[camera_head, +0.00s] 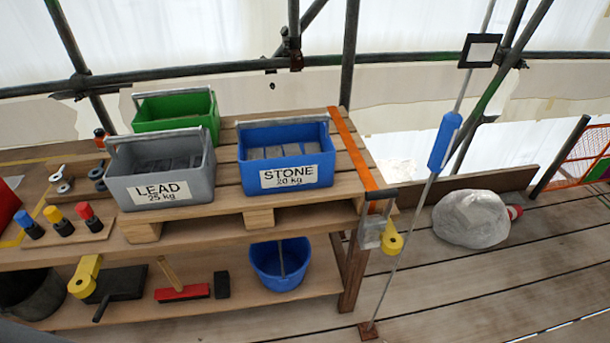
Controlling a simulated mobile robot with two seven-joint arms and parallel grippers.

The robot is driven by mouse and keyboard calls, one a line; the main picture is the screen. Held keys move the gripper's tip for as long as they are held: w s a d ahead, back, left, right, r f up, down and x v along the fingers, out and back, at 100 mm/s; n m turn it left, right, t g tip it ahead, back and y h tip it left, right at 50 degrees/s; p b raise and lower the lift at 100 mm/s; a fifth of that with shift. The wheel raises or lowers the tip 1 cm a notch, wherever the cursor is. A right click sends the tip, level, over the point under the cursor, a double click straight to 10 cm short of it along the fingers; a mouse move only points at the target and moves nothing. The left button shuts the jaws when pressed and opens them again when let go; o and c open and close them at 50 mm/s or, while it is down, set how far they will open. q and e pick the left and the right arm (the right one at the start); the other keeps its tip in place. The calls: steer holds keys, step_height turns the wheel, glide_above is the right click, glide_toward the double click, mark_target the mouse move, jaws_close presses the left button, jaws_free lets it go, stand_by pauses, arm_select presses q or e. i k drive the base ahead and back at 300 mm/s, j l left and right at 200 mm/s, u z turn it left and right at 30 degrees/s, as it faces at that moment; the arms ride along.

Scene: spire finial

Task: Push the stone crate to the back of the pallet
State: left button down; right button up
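The stone crate (286,176) is blue, with a grey handle bar and a white label reading "STONE 20 kg". It stands upright on the right part of the wooden pallet (352,181), with grey blocks inside. Its front face is close to the pallet's front edge, and bare slats show behind it. Neither of my grippers shows in the head view.
A grey crate labelled LEAD (161,190) stands left of the stone crate, with a green crate (177,111) behind it. An orange strap (355,150) runs along the pallet's right side. A blue bucket (280,264) sits on the lower shelf. A slanted pole (410,225) stands to the right.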

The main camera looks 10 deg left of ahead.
mark_target(280, 155)
steer(key=i+l, duration=0.2)
steer(key=l, duration=0.15)
steer(key=i+l+u, duration=0.15)
steer(key=l, duration=0.2)
steer(key=i+l, duration=0.25)
steer(key=l+u, duration=0.05)
steer(key=l, duration=0.05)
